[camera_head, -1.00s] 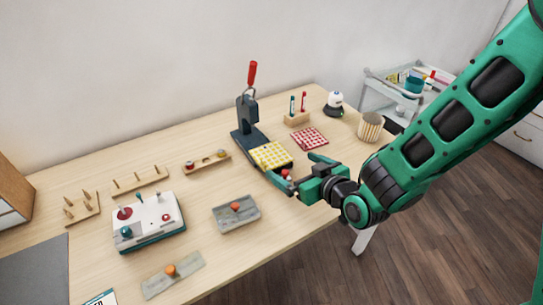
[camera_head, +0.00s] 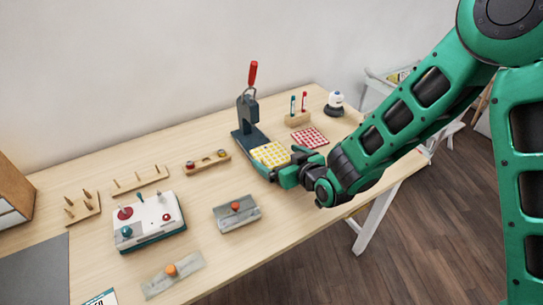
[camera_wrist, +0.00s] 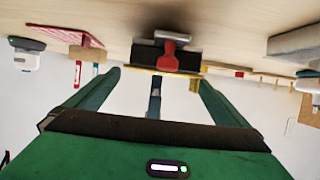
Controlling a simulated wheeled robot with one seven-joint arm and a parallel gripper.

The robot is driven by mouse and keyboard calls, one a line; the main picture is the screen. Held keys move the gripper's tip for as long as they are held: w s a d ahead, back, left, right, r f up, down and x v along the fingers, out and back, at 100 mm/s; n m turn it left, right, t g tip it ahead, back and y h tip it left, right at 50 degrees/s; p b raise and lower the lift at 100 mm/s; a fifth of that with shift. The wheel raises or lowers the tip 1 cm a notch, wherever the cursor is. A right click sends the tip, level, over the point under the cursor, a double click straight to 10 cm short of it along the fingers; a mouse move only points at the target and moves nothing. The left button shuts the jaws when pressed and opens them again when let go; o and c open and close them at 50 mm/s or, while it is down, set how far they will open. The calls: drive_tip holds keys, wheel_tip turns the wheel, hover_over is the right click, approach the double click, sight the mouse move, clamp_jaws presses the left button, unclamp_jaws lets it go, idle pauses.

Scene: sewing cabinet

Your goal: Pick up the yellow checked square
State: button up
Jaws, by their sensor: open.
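The yellow checked square (camera_head: 270,154) lies flat on the dark base of the press (camera_head: 248,127), at the middle of the table. My gripper (camera_head: 284,163) is open at the square's near right side, its fingers spread and overlapping the square's edge in the head view. In the wrist view, which is upside down, the square shows edge-on as a thin yellow strip (camera_wrist: 140,71) between the spread fingers (camera_wrist: 158,88). I cannot tell whether the fingers touch it. A red knob (camera_wrist: 171,56) stands in front of the dark base there.
A red checked square (camera_head: 310,138) lies just beyond my gripper, with a pen holder (camera_head: 297,119) behind it. The press's red lever (camera_head: 252,73) stands upright. The table's front right is clear.

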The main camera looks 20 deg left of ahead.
drive_tip(key=c, duration=1)
drive_tip(key=shift+r, duration=0.15)
drive_tip(key=shift+c, duration=0.2)
